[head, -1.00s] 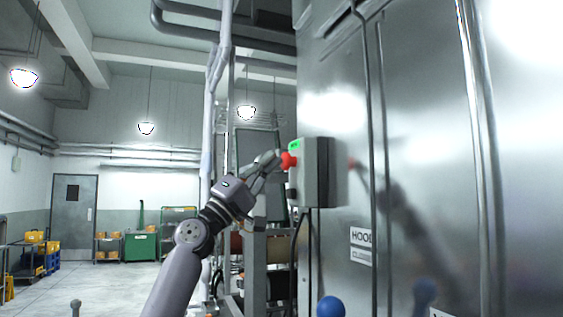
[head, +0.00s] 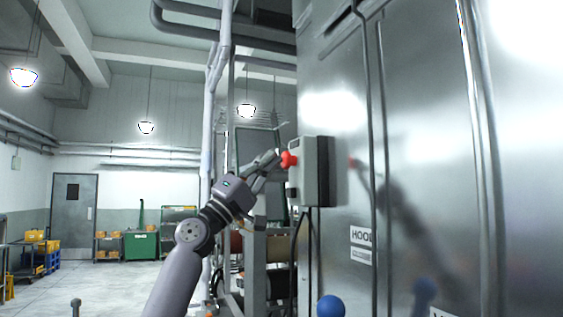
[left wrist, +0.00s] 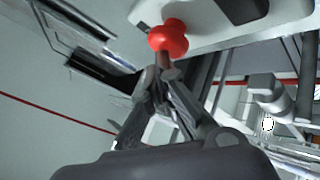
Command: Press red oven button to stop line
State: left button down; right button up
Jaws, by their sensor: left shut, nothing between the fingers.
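The red button (head: 289,160) sticks out from the left side of a grey control box (head: 312,172) on the metal oven (head: 350,120). My left gripper (head: 274,158) is shut and empty, with its fingertips right at the button. In the left wrist view the red button (left wrist: 168,36) is just ahead of the closed fingertips (left wrist: 164,70). They look in contact or nearly so; I cannot tell exactly. The box's top display is dark. My right gripper is in neither view.
A blue ball-shaped knob (head: 330,306) stands low in front of the oven. A metal frame with rolls (head: 278,250) is behind the gripper. Carts with yellow bins (head: 107,245) and a green cabinet (head: 140,245) stand far back. The floor at left is open.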

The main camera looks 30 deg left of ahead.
pick_arm(q)
jog(key=shift+s+a, duration=0.45)
jog(key=shift+s, duration=0.15)
jog(key=s+a+b, duration=0.1)
jog(key=s+a, duration=0.2)
jog(key=shift+s+a, duration=0.1)
jog(key=shift+s, duration=0.25)
dwell(0.7)
